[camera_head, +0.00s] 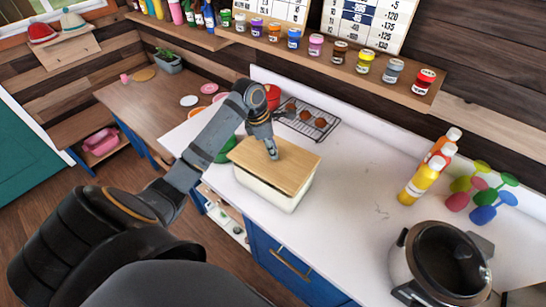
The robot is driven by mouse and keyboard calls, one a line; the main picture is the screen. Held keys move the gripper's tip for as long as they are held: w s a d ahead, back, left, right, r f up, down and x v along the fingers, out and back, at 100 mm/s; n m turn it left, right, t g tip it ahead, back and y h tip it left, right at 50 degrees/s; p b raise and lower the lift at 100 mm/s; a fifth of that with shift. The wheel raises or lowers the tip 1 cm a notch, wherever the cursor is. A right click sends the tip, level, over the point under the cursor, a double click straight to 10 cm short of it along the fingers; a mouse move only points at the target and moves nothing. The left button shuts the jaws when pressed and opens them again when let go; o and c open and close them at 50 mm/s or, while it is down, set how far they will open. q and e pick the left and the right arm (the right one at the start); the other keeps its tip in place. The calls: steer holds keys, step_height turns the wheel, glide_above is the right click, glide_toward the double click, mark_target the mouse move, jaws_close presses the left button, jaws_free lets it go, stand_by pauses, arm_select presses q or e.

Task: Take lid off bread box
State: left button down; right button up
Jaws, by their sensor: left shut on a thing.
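The bread box (268,195) is a cream box standing on the white counter, near its front edge. Its flat wooden lid (291,174) lies on top and covers the opening. My left gripper (272,154) reaches down onto the middle of the lid from above. Its fingers are shut at the lid's top, on what seems to be a handle that they hide. I cannot tell whether the lid is raised at all. My right gripper is not in view.
A cooling rack (308,121) with baked goods stands behind the box. Sauce bottles (420,184), a coloured rack (484,194) and a pot (439,263) are at the right. The counter between box and bottles is clear. A spice shelf (400,87) runs above.

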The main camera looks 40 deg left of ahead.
arm_select(q)
steer(key=s+r, duration=0.1)
steer(key=s+d+r+b, duration=0.1)
steer(key=r, duration=0.1)
steer(key=s+r, duration=0.1)
steer(key=s, duration=0.1)
steer(key=shift+d+r, duration=0.3)
steer(key=shift+d, duration=0.05)
steer(key=s+d+r+p, duration=0.2)
steer(key=s+d+r, duration=0.2)
steer(key=s, duration=0.3)
steer(key=shift+s, duration=0.35)
